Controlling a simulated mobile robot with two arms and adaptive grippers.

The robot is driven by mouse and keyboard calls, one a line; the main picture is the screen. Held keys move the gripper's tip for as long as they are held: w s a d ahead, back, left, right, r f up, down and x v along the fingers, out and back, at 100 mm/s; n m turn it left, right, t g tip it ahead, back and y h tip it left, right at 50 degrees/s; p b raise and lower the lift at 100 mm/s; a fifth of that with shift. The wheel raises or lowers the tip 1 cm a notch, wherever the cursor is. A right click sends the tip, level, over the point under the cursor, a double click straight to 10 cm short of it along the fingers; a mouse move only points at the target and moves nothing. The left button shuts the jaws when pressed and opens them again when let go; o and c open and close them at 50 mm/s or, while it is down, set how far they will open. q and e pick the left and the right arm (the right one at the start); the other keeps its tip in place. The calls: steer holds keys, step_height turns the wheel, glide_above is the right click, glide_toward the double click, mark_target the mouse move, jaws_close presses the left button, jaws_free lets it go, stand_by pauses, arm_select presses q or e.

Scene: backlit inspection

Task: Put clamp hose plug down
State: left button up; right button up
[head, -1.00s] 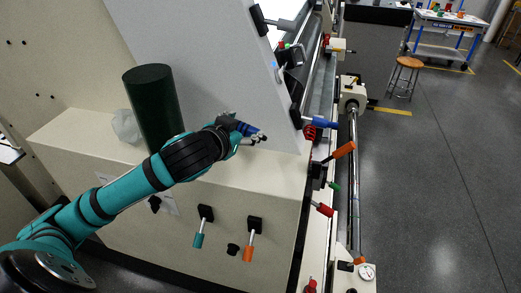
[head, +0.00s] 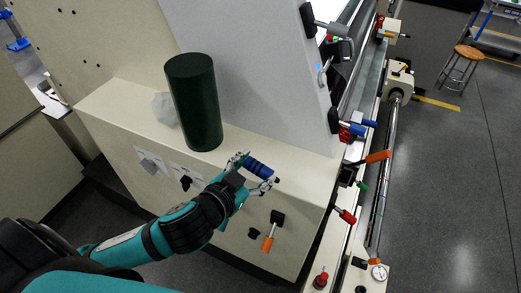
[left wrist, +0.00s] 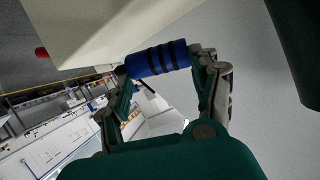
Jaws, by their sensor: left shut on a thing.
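The clamp hose plug (head: 258,167) is a blue cylinder with dark bands. My left gripper (head: 255,173) is shut on it, with the fingers at its two ends. In the head view it appears in front of the cream ledge (head: 290,150), near the ledge's front edge. The exact gap to the ledge cannot be told. In the left wrist view the plug (left wrist: 158,59) lies across between the fingertips, with a cream surface close behind its upper left. My right gripper is not in view.
A dark green cylinder (head: 194,103) stands on the ledge, with a crumpled pale bag (head: 165,108) beside it. A grey panel (head: 250,70) rises behind. An orange-handled lever (head: 269,238) sticks out from the ledge's front face. Colored handles line the machine at right. The ledge right of the cylinder is clear.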

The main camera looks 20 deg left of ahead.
mark_target(249, 163)
arm_select(q)
steer(key=w+b, duration=0.1)
steer(key=w+a+f+b, duration=0.1)
steer(key=w+b, duration=0.3)
steer(key=shift+a+f, duration=0.25)
steer(key=shift+a, duration=0.15)
steer(key=w+b, duration=0.1)
steer(key=b, duration=0.1)
steer(key=w+b, duration=0.1)
steer(key=b, duration=0.1)
steer(key=shift+w+a, duration=0.15)
steer(key=shift+a, duration=0.2)
steer(key=w, duration=0.1)
steer(key=w+a+p, duration=0.1)
steer(key=w, duration=0.1)
steer(key=shift+w+a+r+p, duration=0.15)
steer(key=shift+w+p, duration=0.15)
jaws_close()
steer(key=shift+w+a, duration=0.15)
steer(key=shift+w, duration=0.35)
steer(key=f, duration=0.3)
steer(key=shift+w+a+f+p, duration=0.1)
steer(key=shift+w+p, duration=0.2)
steer(key=shift+p, duration=0.1)
steer(key=shift+f, duration=0.3)
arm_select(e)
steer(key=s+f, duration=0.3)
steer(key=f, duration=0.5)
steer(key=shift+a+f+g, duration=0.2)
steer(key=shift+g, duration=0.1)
